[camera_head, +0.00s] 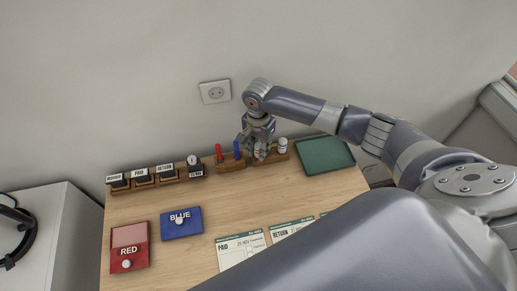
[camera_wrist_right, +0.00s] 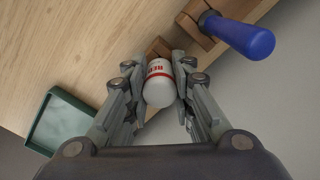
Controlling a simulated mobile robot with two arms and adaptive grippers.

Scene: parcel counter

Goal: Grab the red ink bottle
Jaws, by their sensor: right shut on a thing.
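The red ink bottle (camera_wrist_right: 160,86) is white with a red-lettered band, and shows between my right gripper's fingers in the wrist view. My right gripper (camera_head: 260,151) is over the small wooden holder (camera_head: 272,158) at the back of the counter in the head view. Its fingers (camera_wrist_right: 158,88) are closed against both sides of the bottle. My left gripper is not in view.
A green tray (camera_head: 325,155) lies to the right. Red (camera_head: 129,248) and blue (camera_head: 181,223) ink pads and printed slips (camera_head: 241,248) lie in front.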

